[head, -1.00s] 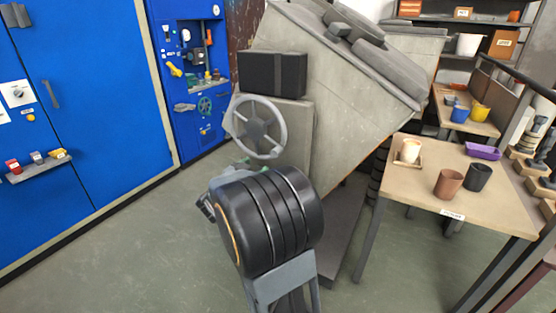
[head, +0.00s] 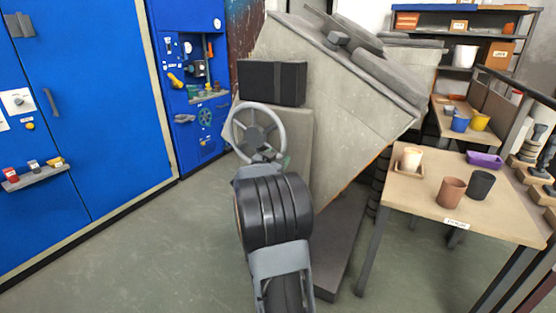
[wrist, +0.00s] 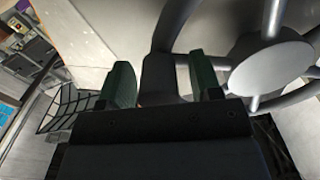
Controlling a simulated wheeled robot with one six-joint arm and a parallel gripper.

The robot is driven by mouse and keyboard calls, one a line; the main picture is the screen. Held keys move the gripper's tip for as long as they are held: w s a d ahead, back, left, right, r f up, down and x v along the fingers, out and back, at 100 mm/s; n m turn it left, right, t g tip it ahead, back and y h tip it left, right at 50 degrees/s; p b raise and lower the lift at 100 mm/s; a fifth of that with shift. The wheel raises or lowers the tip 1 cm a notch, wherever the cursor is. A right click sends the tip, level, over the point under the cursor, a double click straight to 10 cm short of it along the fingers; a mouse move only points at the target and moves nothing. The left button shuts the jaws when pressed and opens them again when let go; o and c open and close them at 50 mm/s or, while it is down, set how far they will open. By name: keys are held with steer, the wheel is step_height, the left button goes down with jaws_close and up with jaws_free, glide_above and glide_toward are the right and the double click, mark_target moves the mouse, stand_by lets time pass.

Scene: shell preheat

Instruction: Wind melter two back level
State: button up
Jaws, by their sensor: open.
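A large grey melter (head: 345,115) stands tilted, its body sloping down to the right. A grey spoked handwheel (head: 258,133) is on the front of its support, below a black box. In the wrist view the wheel's round hub (wrist: 270,66) and spokes are close at the right. My gripper (wrist: 160,78) is open, its two green fingers apart at the wheel's lower rim. A dark grey piece, seemingly the wheel's handle, shows between the fingers; contact cannot be told. In the head view my arm hides most of the gripper.
A wooden table (head: 420,200) with cups and a purple tray (head: 484,159) stands at the right. Blue cabinets (head: 85,110) line the left wall. The floor (head: 140,255) between them and my arm is clear. A dark plinth (head: 340,245) lies under the melter.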

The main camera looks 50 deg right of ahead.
steer(key=shift+d, duration=0.1)
steer(key=shift+c, duration=0.2)
steer(key=shift+f, duration=0.1)
jaws_close()
steer(key=shift+s, duration=0.1)
